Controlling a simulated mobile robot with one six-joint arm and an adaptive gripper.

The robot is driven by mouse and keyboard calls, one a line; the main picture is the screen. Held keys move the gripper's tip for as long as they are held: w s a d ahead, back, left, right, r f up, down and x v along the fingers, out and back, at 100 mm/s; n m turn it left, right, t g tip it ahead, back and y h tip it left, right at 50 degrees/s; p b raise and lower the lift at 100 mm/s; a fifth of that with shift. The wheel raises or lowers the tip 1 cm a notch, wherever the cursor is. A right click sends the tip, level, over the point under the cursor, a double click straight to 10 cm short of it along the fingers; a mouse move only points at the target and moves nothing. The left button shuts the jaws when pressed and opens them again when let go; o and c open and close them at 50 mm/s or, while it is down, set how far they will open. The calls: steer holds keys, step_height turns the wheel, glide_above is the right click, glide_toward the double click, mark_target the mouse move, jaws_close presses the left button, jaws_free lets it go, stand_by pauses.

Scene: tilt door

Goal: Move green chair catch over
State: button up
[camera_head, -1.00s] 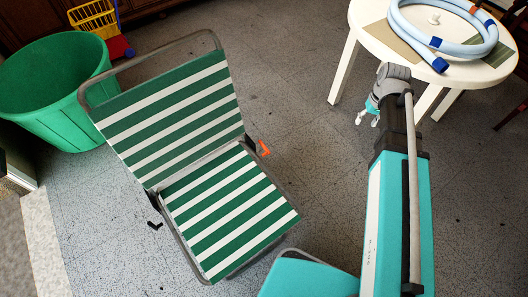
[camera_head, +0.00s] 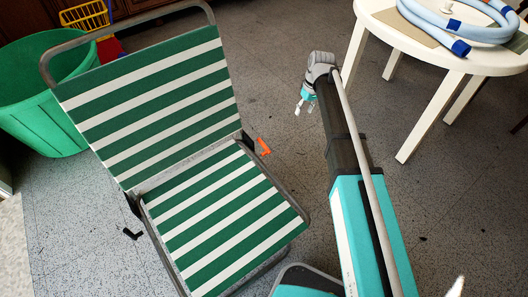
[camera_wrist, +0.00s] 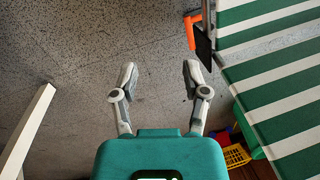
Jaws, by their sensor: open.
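The green and white striped chair (camera_head: 156,99) stands unfolded, with its backrest raised and its seat (camera_head: 222,222) toward me. An orange catch (camera_head: 264,147) sits at the right side of the hinge between back and seat. In the wrist view the orange catch (camera_wrist: 190,30) is at the top, right of centre, beside a dark bracket. My gripper (camera_head: 303,106) is right of the chair, apart from it. In the wrist view my gripper (camera_wrist: 159,74) has its fingers spread, with only floor between them. The catch lies beyond the right finger.
A black catch-like piece (camera_head: 132,234) is at the chair's left side. A white table (camera_head: 424,48) with a coiled blue hose (camera_head: 464,32) stands at the right. A green bin (camera_head: 40,112) and a yellow basket (camera_head: 85,17) are behind the chair. Open floor lies between chair and table.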

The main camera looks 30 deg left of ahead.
mark_target(263, 143)
steer(key=s+a+f+n+b, duration=0.1)
steer(key=a+f+n+b, duration=0.2)
steer(key=a+f+b, duration=0.5)
steer(key=a+f, duration=0.1)
steer(key=a, duration=0.4)
steer(key=shift+a+f+g, duration=0.15)
steer(key=shift+f+g, duration=0.2)
steer(key=shift+g, duration=0.05)
steer(key=shift+s+f+b, duration=0.1)
steer(key=shift+f+b, duration=0.05)
steer(key=shift+b, duration=0.2)
steer(key=b+x, duration=1.3)
steer(key=shift+f, duration=0.3)
jaws_close()
